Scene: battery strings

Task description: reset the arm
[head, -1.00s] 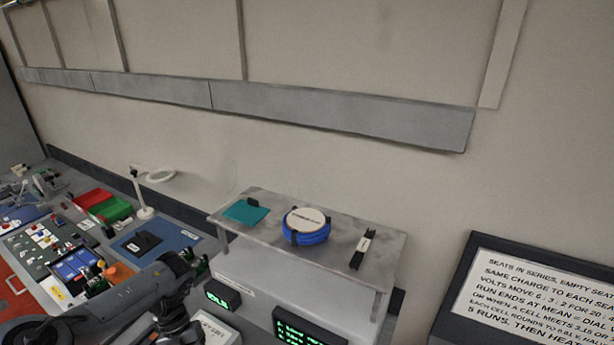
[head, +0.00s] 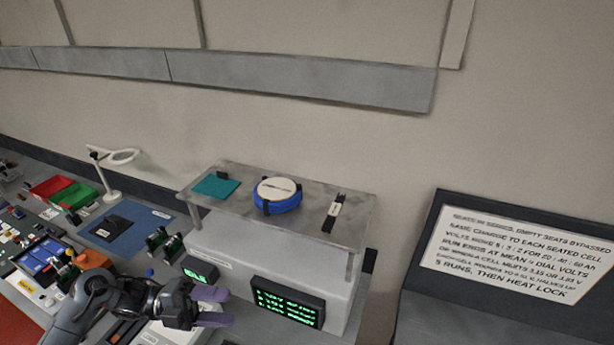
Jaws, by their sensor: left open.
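My left gripper (head: 212,306) shows at the lower left of the head view, at the end of my dark arm, which comes in from the left. Its two purple-grey fingers are apart and nothing shows between them. It is in front of the grey instrument box, left of the larger green-text display (head: 287,303) and below the small green display (head: 199,270). My right gripper is not in view.
A raised shelf (head: 235,208) carries a teal cloth (head: 215,186), a blue coil with a white top (head: 277,196) and a black strip (head: 334,212). Red (head: 50,187) and green (head: 72,195) bins and a ring lamp (head: 112,172) stand left. A sign (head: 515,256) stands right.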

